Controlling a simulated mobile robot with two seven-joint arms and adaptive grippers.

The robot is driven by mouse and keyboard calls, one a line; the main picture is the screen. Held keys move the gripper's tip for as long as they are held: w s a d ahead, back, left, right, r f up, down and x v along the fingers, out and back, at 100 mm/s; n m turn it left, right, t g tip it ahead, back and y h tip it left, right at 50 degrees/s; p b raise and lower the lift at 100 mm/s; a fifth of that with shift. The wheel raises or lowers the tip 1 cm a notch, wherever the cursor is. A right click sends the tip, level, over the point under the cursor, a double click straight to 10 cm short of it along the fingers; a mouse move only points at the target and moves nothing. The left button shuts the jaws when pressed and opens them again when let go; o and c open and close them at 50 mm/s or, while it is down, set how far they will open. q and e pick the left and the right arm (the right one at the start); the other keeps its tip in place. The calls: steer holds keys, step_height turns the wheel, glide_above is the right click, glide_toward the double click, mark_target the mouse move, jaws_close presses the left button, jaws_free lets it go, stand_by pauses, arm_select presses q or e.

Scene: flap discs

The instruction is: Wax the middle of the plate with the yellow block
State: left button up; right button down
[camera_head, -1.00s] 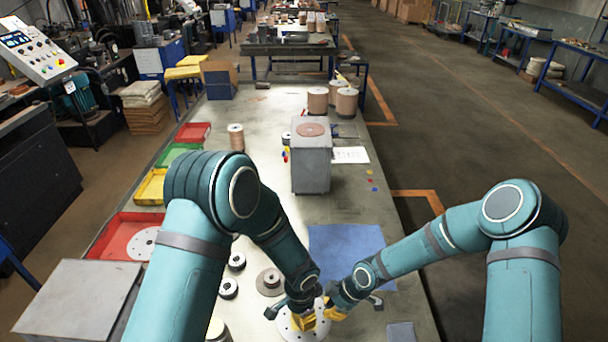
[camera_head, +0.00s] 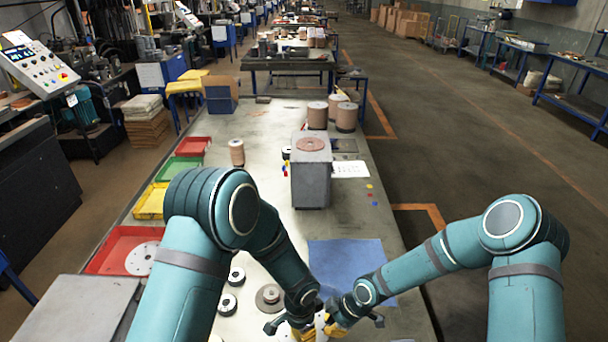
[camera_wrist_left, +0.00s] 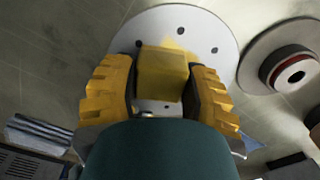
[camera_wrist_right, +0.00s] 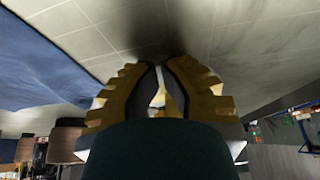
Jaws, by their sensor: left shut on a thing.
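The plate (camera_wrist_left: 220,32) is a pale round disc with small holes, lying flat on the table in the left wrist view. Faint yellow smears show on it beside the block. The yellow block (camera_wrist_left: 163,74) sits between the fingers of my left gripper (camera_wrist_left: 163,85), over the plate; whether it touches the surface I cannot tell. In the head view my left gripper (camera_head: 299,326) hides most of the plate. My right gripper (camera_head: 336,322) is close beside it, at the plate's right. In the right wrist view its fingertips (camera_wrist_right: 160,68) are close together, with a narrow pale and yellowish gap between them.
A grey-brown disc (camera_head: 269,298) and small dark rolls (camera_head: 228,303) lie left of the plate. A blue cloth (camera_head: 350,268) lies behind it to the right. A grey box (camera_head: 311,180) stands farther back. A red tray (camera_head: 112,252) is at the left edge.

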arm_select(q)
steer(key=shift+s, duration=2.15)
steer(key=shift+w, duration=3.65)
steer(key=shift+r, duration=0.1)
step_height(320, 180, up, 7)
arm_select(e)
steer(key=shift+r, duration=0.1)
